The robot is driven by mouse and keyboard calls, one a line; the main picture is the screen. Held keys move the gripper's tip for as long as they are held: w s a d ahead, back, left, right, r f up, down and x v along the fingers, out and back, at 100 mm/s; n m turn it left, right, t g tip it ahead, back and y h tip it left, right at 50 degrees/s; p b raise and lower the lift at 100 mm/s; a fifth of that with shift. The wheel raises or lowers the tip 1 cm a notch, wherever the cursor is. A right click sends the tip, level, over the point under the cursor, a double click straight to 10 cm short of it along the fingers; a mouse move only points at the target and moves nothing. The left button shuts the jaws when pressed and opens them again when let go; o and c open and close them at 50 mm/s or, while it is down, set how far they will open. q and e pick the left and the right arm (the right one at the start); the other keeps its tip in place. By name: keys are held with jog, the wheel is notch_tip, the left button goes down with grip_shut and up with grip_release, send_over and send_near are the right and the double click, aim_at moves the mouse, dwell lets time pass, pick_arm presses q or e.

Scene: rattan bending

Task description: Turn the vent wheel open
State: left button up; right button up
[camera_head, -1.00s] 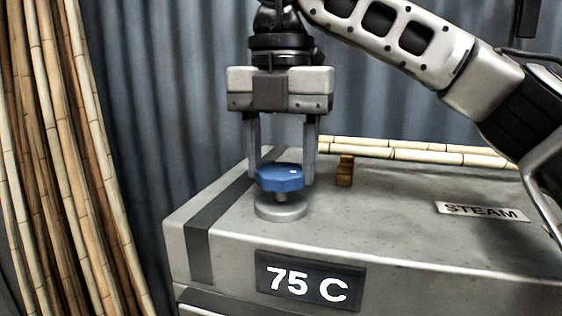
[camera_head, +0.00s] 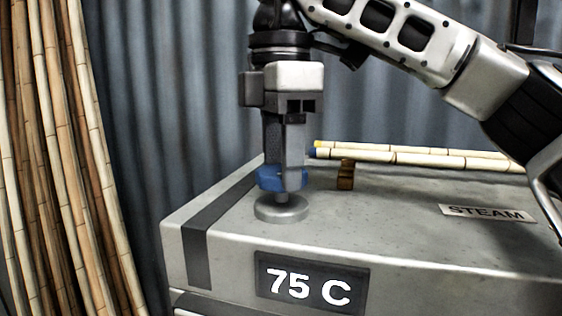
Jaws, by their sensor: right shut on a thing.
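The blue vent wheel (camera_head: 268,180) sits on a short stem above a round grey base (camera_head: 281,209), on top of the grey steam box (camera_head: 400,220). My right gripper (camera_head: 283,181) points straight down and is shut on the wheel, with its fingers on the wheel's sides. I see the gripper nearly edge-on, and the near finger hides part of the wheel. My left gripper is not in view.
Bamboo or rattan poles (camera_head: 430,158) lie across the back of the box, by a small brown block (camera_head: 346,175). A "STEAM" label (camera_head: 488,213) and a "75 C" plate (camera_head: 311,283) mark the box. Tall poles (camera_head: 60,150) stand at the left.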

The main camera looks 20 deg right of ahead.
jog(key=shift+r+m, duration=0.15)
jog(key=shift+m, duration=1.05)
jog(key=shift+b, duration=0.3)
jog(key=o, duration=1)
jog(key=shift+c, duration=0.2)
